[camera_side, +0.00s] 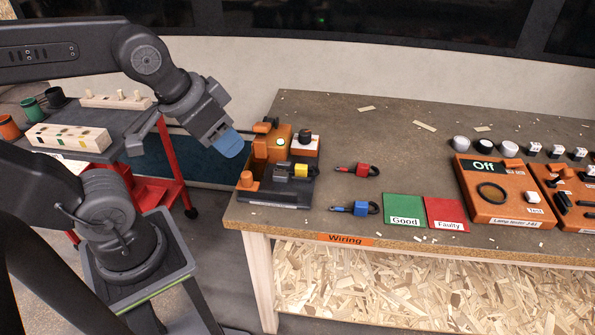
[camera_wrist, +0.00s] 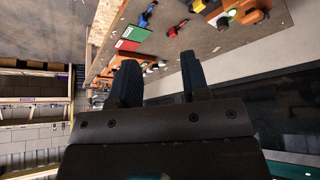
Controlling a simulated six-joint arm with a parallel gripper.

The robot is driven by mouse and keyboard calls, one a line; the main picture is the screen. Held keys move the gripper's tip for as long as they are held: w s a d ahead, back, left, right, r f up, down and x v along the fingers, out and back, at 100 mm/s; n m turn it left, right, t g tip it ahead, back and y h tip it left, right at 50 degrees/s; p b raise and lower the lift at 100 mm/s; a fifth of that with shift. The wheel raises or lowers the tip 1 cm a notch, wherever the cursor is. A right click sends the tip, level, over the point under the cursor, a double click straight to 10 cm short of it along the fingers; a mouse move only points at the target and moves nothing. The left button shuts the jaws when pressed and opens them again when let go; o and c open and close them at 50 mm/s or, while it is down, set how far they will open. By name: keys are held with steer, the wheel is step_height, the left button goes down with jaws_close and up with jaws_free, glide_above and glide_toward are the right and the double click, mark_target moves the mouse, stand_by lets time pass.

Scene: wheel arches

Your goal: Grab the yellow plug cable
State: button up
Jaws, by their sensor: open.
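The yellow plug (camera_side: 301,170) sits on the dark base of an orange-and-black fixture (camera_side: 253,180) at the table's left end, beside a grey block. Its cable is not clearly visible, and I cannot pick out the plug for certain in the wrist view. My gripper (camera_side: 230,143) is in the air to the left of the fixture, above the table's level and apart from the plug. In the wrist view its two dark blue fingers (camera_wrist: 160,82) are spread with nothing between them.
A red plug cable (camera_side: 362,170) and a blue plug cable (camera_side: 362,208) lie right of the fixture. Green "Good" (camera_side: 403,208) and red "Faulty" (camera_side: 446,213) mats lie beyond. An orange lamp tester (camera_side: 497,205) stands right. A red cart (camera_side: 165,178) stands left of the table.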

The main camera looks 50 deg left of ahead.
steer(key=w+a+f+n+g+y, duration=0.1)
steer(key=w+a+f+n, duration=0.15)
steer(key=w, duration=0.45)
steer(key=n+g+y, duration=0.1)
steer(key=n+y, duration=0.1)
steer(key=n, duration=0.5)
glide_toward(301, 166)
steer(key=x, duration=0.3)
steer(key=shift+w+a+m, duration=0.15)
steer(key=shift+w+m, duration=0.05)
steer(key=shift+m, duration=0.05)
steer(key=shift+x, duration=3)
steer(key=shift+s+f, duration=0.1)
steer(key=shift+s, duration=0.05)
steer(key=c, duration=0.6)
steer(key=shift+c, duration=0.2)
